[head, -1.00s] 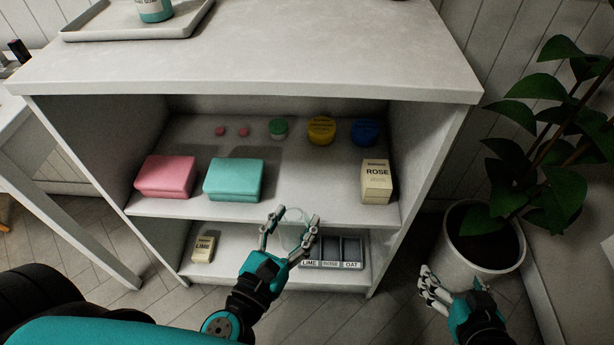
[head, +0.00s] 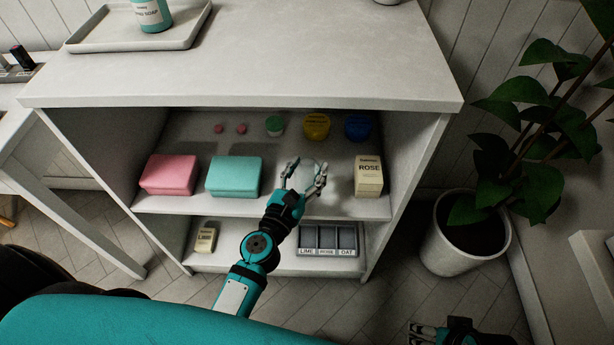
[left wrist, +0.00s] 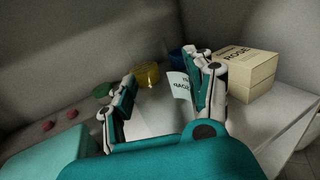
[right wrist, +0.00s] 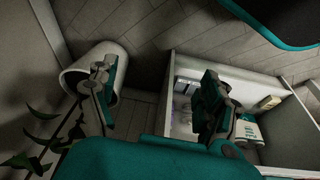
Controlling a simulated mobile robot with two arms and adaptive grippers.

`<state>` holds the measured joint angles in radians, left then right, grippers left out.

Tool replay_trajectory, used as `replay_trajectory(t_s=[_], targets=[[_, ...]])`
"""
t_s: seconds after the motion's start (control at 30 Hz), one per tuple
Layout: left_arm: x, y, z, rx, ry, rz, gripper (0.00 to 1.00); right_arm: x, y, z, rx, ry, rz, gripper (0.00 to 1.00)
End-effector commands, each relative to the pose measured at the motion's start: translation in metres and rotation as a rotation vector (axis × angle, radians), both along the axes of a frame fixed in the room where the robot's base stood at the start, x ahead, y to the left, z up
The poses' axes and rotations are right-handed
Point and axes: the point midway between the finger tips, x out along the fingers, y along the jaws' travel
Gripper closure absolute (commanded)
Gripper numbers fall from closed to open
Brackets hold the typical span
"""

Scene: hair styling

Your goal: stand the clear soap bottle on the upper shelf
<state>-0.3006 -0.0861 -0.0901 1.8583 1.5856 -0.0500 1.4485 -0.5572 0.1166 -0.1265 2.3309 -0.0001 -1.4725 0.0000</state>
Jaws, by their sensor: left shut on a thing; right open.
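My left gripper (head: 305,183) is shut on the clear soap bottle, at the open front of the upper shelf (head: 160,205). The bottle is see-through and hard to make out in the head view; in the left wrist view its pale label (left wrist: 181,89) shows between the fingers (left wrist: 160,97), with upside-down lettering. I cannot tell whether its base touches the shelf. My right gripper (head: 430,333) is open and empty, low at the bottom edge of the head view; its spread fingers show in the right wrist view (right wrist: 155,98).
A cream ROSE box (head: 369,176) stands right of the left gripper. A teal box (head: 233,176) and pink box (head: 168,175) stand left. Small jars (head: 316,126) line the back. The lower shelf holds a LIME box (head: 205,240) and labelled tray (head: 328,252). A potted plant (head: 465,235) stands right.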

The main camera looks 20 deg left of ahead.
Motion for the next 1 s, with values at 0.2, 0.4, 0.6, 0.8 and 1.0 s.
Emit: replay_trajectory(t_s=[0.2, 0.4, 0.6, 0.8, 1.0], targets=[[-0.001, 0.000, -0.029, 0.000, 0.001, 0.000, 0.71, -0.007, -0.001, 0.019, 0.005, -0.038, 0.000, 0.18], [-0.001, 0.000, -0.035, 0.000, 0.001, -0.001, 0.71, 0.007, 0.003, 0.015, 0.017, -0.099, 0.004, 0.18], [-0.001, 0.000, -0.034, 0.001, 0.001, 0.000, 0.71, 0.007, 0.003, 0.017, 0.017, -0.100, 0.004, 0.18], [-0.001, 0.000, -0.035, 0.001, 0.001, 0.000, 0.71, 0.012, 0.004, 0.017, 0.021, -0.123, 0.006, 0.18], [-0.001, 0.000, -0.036, 0.001, 0.001, 0.000, 0.45, 0.018, 0.005, 0.019, 0.026, -0.151, 0.008, 0.18]])
